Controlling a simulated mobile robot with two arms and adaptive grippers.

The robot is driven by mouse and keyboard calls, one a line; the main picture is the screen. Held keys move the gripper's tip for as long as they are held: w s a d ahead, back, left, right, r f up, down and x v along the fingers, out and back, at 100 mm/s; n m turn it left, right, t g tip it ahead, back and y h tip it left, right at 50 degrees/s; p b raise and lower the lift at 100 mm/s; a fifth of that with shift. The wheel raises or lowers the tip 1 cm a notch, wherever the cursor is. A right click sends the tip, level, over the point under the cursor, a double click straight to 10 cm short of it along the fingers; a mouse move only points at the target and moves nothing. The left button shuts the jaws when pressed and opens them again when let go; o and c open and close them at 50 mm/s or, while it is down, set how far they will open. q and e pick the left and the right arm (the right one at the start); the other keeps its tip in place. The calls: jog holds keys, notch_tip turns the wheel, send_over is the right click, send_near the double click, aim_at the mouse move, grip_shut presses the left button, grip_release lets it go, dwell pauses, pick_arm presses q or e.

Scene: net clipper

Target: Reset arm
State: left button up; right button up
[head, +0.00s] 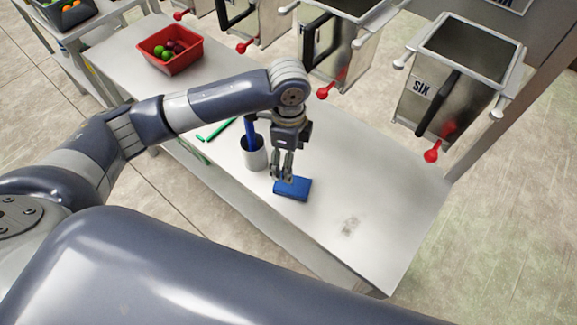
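My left gripper (282,178) points down over the white table. Its fingertips are at the far left edge of a blue block (294,189), which lies on the table. Two fingers show close together with a narrow gap. I cannot tell whether they touch or grip the block. My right gripper is not in view.
A grey cup (254,154) with a blue item in it stands just left of the gripper. Green sticks (216,130) lie behind it. A red bin (171,54) of produce is at the far left.

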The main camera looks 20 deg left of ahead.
pick_arm(q)
jog(key=shift+r, duration=0.3)
